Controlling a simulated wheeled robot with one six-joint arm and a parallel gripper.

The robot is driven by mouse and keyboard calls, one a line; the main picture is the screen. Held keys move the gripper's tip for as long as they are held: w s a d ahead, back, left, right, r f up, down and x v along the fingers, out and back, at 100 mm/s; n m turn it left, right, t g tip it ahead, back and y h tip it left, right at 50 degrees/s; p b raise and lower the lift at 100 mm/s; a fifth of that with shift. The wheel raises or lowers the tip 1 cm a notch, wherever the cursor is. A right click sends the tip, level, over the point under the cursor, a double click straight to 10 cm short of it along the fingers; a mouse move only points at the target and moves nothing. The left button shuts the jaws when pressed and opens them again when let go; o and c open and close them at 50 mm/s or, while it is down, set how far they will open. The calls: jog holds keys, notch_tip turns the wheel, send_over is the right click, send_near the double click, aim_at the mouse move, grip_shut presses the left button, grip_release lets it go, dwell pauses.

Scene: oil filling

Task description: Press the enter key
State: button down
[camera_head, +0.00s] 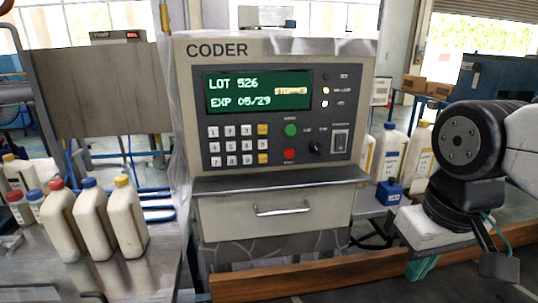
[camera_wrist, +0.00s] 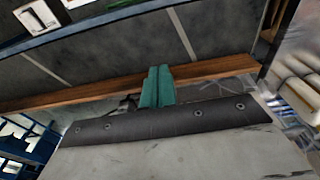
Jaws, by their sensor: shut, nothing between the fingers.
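The coder machine (camera_head: 300,47) stands in the middle of the head view. Its green display (camera_head: 232,93) reads LOT 526 and EXP 05/29. My gripper (camera_head: 421,268) is low at the right, well apart from the keypad. In the wrist view its teal fingers (camera_wrist: 157,88) are shut together and empty.
A green button (camera_head: 291,130), a red button (camera_head: 289,154) and a black knob (camera_head: 316,148) sit right of the keypad. Bottles (camera_head: 95,220) stand at the left, others (camera_head: 391,150) at the right. A wooden beam (camera_head: 300,277) crosses below the coder.

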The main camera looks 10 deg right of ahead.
aim_at(263, 158)
jog(key=w+a+r+n+t+y, duration=0.1)
jog(key=w+a+r+n, duration=0.3)
jog(key=w, duration=0.3)
jog(key=w+a+r+n+t+y, duration=0.2)
jog(key=w+a+r+n, duration=0.2)
jog(key=w+n, duration=0.3)
jog(key=w+a+r+n+t+y, duration=0.1)
jog(key=w+a+r+n, duration=0.3)
jog(key=w, duration=0.5)
jog(key=shift+a+n+y, duration=0.3)
jog(key=shift+a+n, duration=0.4)
jog(key=shift+n, duration=0.1)
jog(key=shift+f, duration=0.1)
jog(key=x, duration=1)
jog(key=shift+w, duration=2.15)
